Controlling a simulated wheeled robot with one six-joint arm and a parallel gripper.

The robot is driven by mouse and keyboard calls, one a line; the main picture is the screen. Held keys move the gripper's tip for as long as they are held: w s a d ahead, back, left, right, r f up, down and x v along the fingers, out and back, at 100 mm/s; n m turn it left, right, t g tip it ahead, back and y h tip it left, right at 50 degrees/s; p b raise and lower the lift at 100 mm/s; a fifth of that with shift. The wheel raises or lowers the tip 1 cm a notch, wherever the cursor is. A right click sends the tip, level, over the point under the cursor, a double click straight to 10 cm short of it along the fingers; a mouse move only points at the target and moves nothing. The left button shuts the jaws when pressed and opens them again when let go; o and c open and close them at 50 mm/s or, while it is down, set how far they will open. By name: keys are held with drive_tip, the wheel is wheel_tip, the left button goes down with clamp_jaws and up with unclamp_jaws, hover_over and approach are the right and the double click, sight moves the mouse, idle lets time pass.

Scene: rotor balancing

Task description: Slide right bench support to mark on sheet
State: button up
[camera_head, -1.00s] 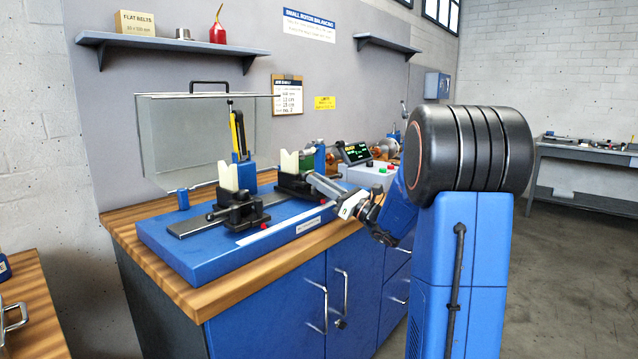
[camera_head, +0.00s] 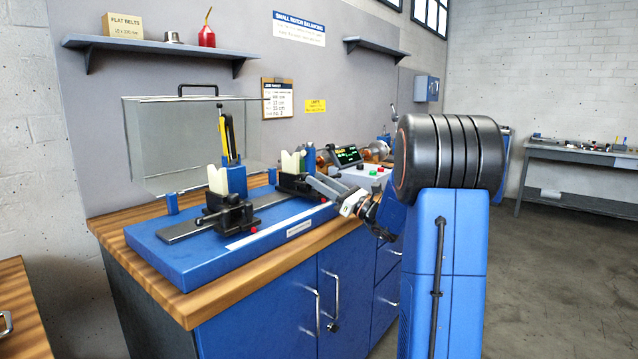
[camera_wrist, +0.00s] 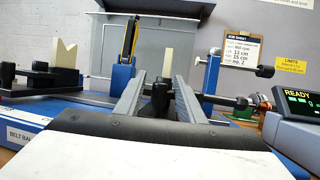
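The right bench support (camera_head: 291,172), a black carriage with a cream V-block, sits on the blue bench bed (camera_head: 190,262). In the wrist view its black knob (camera_wrist: 160,94) stands between my two fingers. My gripper (camera_head: 316,184) reaches in from the right at the support's front. The fingers (camera_wrist: 160,85) look apart, with gaps beside the knob; any contact is unclear. The left support (camera_head: 228,208) stands further left on the rail. A white scale strip (camera_head: 265,232) lies along the bed's front; its marks are unreadable. The job sheet (camera_head: 277,98) hangs behind, its lower lines reading about 13 cm and 15 cm.
A clear guard (camera_head: 160,150) and a blue post with a yellow-black tool (camera_head: 226,140) stand behind the supports. The display (camera_wrist: 298,104), reading READY, and a motor unit (camera_head: 378,150) are at the right. Free rail lies between the supports.

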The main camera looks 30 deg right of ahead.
drive_tip(key=shift+s, duration=0.1)
drive_tip(key=v, duration=1.7)
drive_tip(key=shift+s+d, duration=0.15)
